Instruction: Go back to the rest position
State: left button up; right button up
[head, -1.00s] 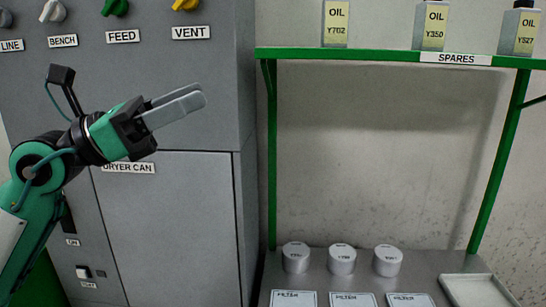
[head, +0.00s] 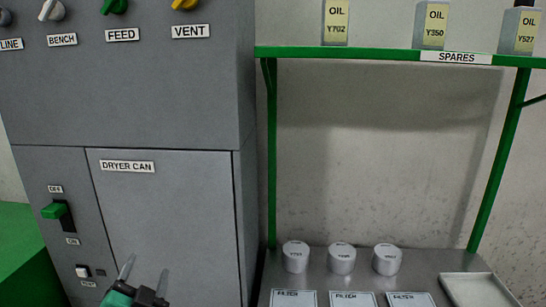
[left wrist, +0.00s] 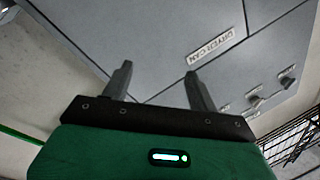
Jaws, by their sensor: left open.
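My left gripper (head: 145,272) is low in the head view, in front of the lower part of the dryer can door (head: 165,215). Its two fingers point up and stand apart with nothing between them. The left wrist view also shows the open, empty fingers (left wrist: 160,85), with the grey cabinet and its DRYER CAN label (left wrist: 213,46) beyond them. My right gripper is in neither view. No blue cable shows.
The grey cabinet (head: 120,100) carries knobs along its top and a green-handled switch (head: 56,211) at left. At right, a metal bench (head: 350,276) holds several grey canisters, filter cards and a tray (head: 474,289). Oil containers stand on the green shelf (head: 380,54).

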pick_arm(q)
jog(key=s+f+n+g, duration=0.2)
jog(key=s+f+g, duration=0.25)
jog(key=f, duration=0.35)
jog(key=s+f+n+g, duration=0.1)
jog(key=s+f+g, duration=0.3)
jog(key=f, duration=0.5)
jog(key=s+d+f+n+g+h, duration=0.15)
jog(key=s+f+g, duration=0.35)
jog(key=s, duration=0.5)
jog(key=s+d+f+n+g+h, duration=0.1)
jog(key=s+d+f+g, duration=0.1)
jog(key=s+f, duration=0.6)
notch_tip(320, 180, down, 30)
jog(key=s+r+g, duration=0.1)
jog(key=s+a+f, duration=0.2)
jog(key=s+f, duration=0.7)
jog(key=f, duration=0.1)
jog(key=s+a+f+g, duration=0.1)
jog(key=s+f, duration=0.9)
jog(key=shift+s+a+f+m, duration=0.25)
jog(key=shift+a+m, duration=0.15)
jog(key=shift+m, duration=0.05)
jog(key=shift+g+y, duration=0.25)
